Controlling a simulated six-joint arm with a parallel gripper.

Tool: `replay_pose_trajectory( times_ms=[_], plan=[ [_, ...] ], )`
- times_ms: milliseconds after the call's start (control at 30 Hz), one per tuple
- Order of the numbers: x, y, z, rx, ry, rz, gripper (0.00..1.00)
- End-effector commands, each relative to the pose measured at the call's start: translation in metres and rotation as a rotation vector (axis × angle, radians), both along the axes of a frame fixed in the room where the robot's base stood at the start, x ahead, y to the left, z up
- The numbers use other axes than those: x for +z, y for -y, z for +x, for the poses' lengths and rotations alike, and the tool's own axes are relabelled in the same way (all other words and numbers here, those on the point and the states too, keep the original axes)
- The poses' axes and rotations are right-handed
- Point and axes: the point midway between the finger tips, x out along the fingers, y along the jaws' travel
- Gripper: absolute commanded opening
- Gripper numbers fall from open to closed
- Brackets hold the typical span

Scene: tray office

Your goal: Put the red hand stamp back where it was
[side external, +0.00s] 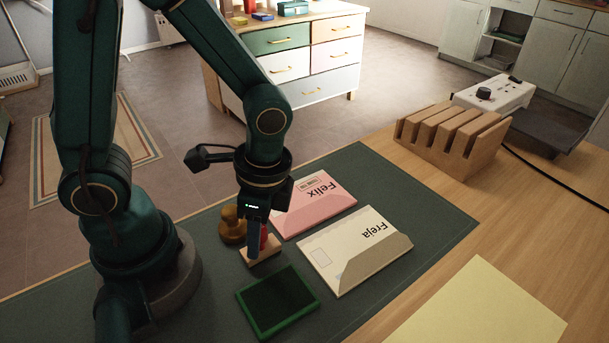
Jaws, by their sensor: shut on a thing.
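The red hand stamp (264,238) shows as a small red piece between the fingers of my gripper (257,243). My gripper points down and is shut on it, hiding most of its handle. A pale wooden block (262,257) is directly below the red part; I cannot tell whether it is the stamp's base or a separate rest, or whether it touches the mat. A mustard-brown hand stamp (232,228) stands upright just left of my gripper. A green ink pad (278,302) lies open in front, with a dark pad surface.
A pink envelope marked Felix (325,208) and a cream envelope marked Freja (338,262) lie right of my gripper on the dark green mat (425,215). A slotted wooden rack (440,150), a white device with a knob (510,93) and a yellow sheet (485,310) are farther right.

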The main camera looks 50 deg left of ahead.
Motion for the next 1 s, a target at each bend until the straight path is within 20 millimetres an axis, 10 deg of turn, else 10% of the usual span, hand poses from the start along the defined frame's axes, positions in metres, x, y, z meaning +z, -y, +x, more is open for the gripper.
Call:
replay_pose_trajectory(
  times_ms=[67, 100, 167, 733, 1000],
  plan=[
    [-0.003, 0.0, -0.001, -0.001, -0.003, 0.001, 0.0],
    [-0.002, 0.0, 0.0, 0.0, -0.002, 0.001, 0.51],
    [-0.002, 0.0, 0.0, 0.0, -0.002, 0.001, 0.66],
    [0.001, 0.0, 0.0, 0.0, 0.001, 0.0, 0.66],
    [0.037, 0.004, 0.006, -0.002, 0.01, -0.002, 0.66]
  ],
)
